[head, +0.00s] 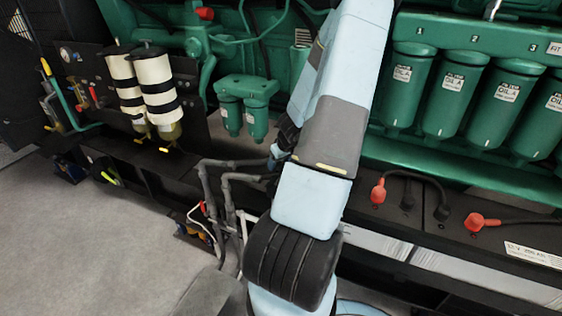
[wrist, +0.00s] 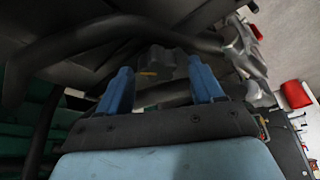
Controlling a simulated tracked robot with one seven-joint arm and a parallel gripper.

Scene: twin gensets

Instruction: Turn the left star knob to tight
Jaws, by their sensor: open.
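My gripper (wrist: 161,78) shows in the wrist view as two blue fingers spread apart. Between and beyond them is a dark grey, blocky knob-like thing (wrist: 168,62) with a small yellow mark. It looks like a star knob, but I cannot tell for sure whether it is the left one. I see no finger clearly touching it. In the head view my gripper (head: 277,156) is at the far end of my arm, near the dark pipes below the green engine, partly hidden by my arm. No star knob is clear there.
Dark bent pipes (head: 228,190) run close to my gripper; a thick pipe (wrist: 75,45) also crosses the wrist view. Green oil filters (head: 406,85) stand to the right and red-capped terminals (head: 378,192) below them. Striped canisters (head: 158,85) are at left. Grey floor (head: 80,225) is clear at left.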

